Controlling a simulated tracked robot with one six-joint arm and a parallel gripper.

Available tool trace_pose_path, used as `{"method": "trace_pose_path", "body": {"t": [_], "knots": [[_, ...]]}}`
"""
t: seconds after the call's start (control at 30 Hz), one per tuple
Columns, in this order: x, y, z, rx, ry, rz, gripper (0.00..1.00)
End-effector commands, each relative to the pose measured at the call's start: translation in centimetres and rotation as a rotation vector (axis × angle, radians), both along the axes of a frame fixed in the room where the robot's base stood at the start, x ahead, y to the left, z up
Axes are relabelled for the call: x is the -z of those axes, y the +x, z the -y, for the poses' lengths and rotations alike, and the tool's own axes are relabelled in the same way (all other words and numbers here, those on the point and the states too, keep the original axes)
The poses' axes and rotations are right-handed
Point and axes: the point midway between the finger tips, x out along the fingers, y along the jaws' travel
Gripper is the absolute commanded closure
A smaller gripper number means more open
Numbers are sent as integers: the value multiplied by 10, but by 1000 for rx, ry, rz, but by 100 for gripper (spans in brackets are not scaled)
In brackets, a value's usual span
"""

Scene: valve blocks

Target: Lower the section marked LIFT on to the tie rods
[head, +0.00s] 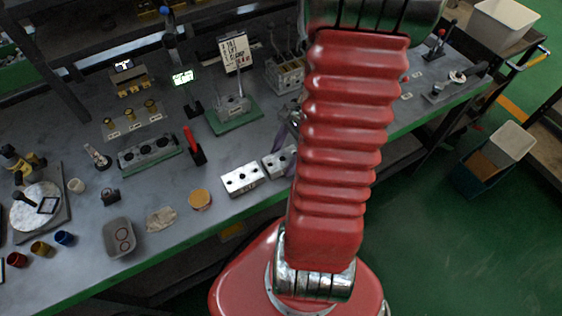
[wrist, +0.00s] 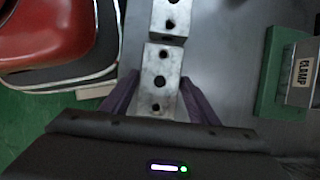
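Two pale metal valve sections lie on the bench: a left one (head: 242,179) and a right one (head: 277,163), each with dark holes on top. I cannot read LIFT on either. In the wrist view my gripper (wrist: 160,84) has its purple fingers apart, one on each side of the nearer section (wrist: 152,62). Slivers of grey show between fingers and section, and I see no firm contact. In the head view my arm partly hides the gripper. A green base (head: 236,116) carries a metal block (head: 233,103) with upright rods; a CLAMP label (wrist: 304,72) shows in the wrist view.
A red-handled tool (head: 195,146) stands between the sections and a grey block with round holes (head: 148,152). A lettered card (head: 235,50) stands behind the green base. A grey tray (head: 119,238) and a tan round item (head: 200,199) lie along the front edge.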

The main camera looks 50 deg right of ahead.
Motion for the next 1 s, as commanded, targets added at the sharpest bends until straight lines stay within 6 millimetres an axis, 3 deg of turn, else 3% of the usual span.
{"method": "trace_pose_path", "body": {"t": [0.63,1.0], "knots": [[0,0,0,1,-1,0,92],[-5,0,1,1,-1,1,92]]}}
